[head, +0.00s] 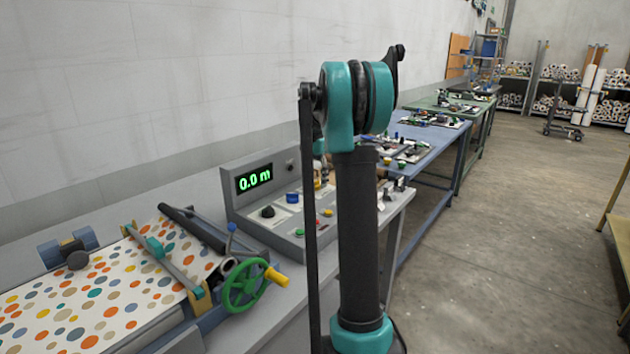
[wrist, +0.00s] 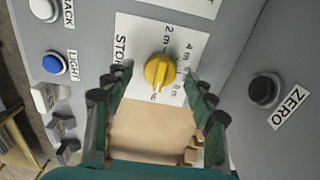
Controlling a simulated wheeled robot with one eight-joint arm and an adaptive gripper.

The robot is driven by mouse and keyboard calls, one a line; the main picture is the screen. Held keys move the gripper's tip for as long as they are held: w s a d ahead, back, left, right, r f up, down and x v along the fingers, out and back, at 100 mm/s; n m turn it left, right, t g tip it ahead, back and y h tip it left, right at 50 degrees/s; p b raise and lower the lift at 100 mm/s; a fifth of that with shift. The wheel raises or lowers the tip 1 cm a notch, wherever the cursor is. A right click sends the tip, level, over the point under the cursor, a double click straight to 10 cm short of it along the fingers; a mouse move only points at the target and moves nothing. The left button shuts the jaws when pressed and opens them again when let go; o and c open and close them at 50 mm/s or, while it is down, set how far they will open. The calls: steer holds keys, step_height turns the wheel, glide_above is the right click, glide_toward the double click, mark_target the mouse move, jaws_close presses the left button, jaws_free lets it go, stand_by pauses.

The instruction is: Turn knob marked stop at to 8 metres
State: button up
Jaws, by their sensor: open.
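The yellow stop knob (wrist: 160,70) sits on a white plate (wrist: 133,30) lettered STOP, with metre marks around it. A pale line on the knob points to the lower edge of the dial in the wrist picture; the mark there is too small to read. Marks for 2 m and 4 m lie above the knob. My gripper (wrist: 161,82) is open, with its dark green fingers on either side of the knob's lower part and a gap on both sides. It holds nothing. In the head view my arm hides much of the knob area.
A black ZERO button (wrist: 264,90) is right of the knob; a blue LIGHT button (wrist: 53,63) and a white button (wrist: 42,9) are left. The console display (head: 254,179) reads 0.0 m. A green handwheel (head: 245,286) and spotted sheet (head: 100,295) are left of the console.

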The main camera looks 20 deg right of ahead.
steer(key=shift+f, duration=0.25)
steer(key=c, duration=1.2)
steer(key=shift+o, duration=0.2)
steer(key=n, duration=0.4)
steer(key=shift+n, duration=2.3)
